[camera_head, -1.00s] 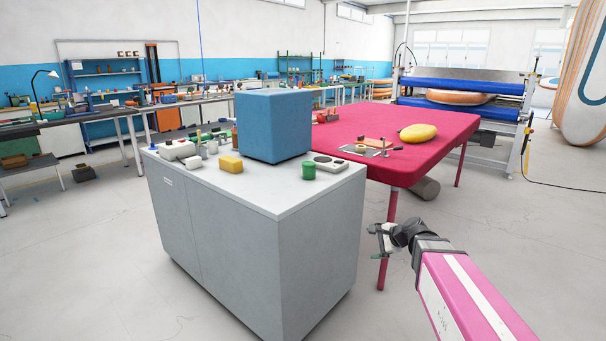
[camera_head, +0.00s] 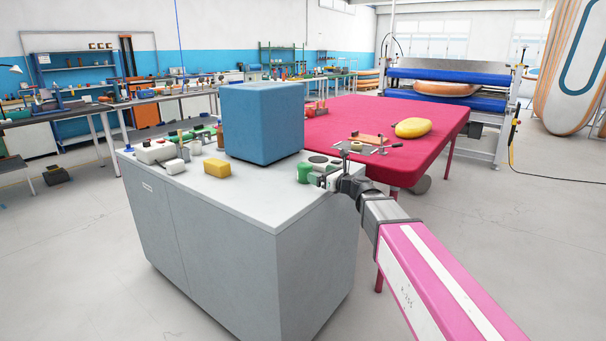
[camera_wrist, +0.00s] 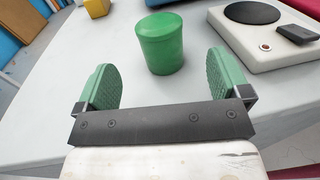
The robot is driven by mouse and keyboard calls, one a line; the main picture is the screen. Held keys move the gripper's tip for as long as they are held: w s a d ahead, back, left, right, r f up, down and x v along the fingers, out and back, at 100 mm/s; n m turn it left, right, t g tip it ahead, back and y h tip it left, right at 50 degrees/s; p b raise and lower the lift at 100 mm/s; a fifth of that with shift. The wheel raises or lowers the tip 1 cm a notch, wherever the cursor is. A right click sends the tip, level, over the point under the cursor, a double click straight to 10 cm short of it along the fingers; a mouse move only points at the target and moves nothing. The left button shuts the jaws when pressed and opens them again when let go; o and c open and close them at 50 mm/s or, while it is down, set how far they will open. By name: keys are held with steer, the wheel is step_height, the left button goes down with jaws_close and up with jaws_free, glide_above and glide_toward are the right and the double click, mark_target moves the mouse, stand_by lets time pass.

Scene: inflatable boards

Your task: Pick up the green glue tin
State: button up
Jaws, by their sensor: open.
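The green glue tin (camera_head: 304,173) stands upright near the right edge of the grey cabinet's top (camera_head: 262,205). In the wrist view the tin (camera_wrist: 161,46) is upright just ahead of my gripper (camera_wrist: 167,84), centred between the two green finger pads and a little beyond them. My gripper is open, with nothing between its fingers. In the head view my gripper (camera_head: 318,178) is at the tin's right side, at about its height, and partly covers the area beside it. I cannot tell from the head view whether it touches the tin.
A flat device with a dark round plate (camera_wrist: 262,28) stands right of the tin. A yellow block (camera_head: 217,169) and a large blue cube (camera_head: 263,122) are to the left. The red table (camera_head: 400,158) is behind. The cabinet top in front of the tin is clear.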

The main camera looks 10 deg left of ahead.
mark_target(304, 168)
steer(key=x, duration=0.9)
steer(key=shift+f, duration=0.1)
steer(key=c, duration=1.3)
